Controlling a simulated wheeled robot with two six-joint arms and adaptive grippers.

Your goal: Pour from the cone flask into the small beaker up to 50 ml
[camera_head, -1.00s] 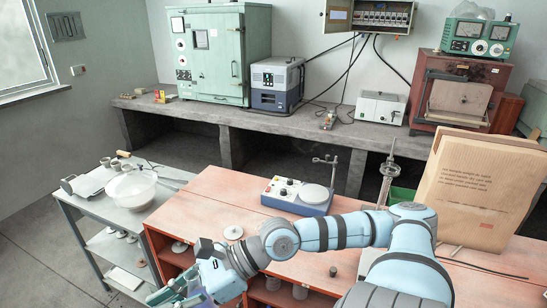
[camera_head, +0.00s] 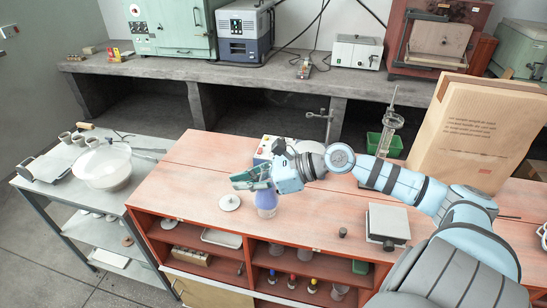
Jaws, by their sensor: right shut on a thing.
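The cone flask (camera_head: 266,203), with blue contents, shows just below my right gripper (camera_head: 250,178) over the orange bench top. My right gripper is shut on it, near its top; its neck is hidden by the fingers. The flask looks about upright. I cannot tell if its base touches the bench. My left gripper is not in view.
A white disc (camera_head: 229,202) lies left of the flask. A grey box-shaped device (camera_head: 388,222) and a small dark weight (camera_head: 343,232) are to the right. A stirrer device (camera_head: 262,150) is partly behind my arm. A large bowl (camera_head: 103,168) sits on the left grey table.

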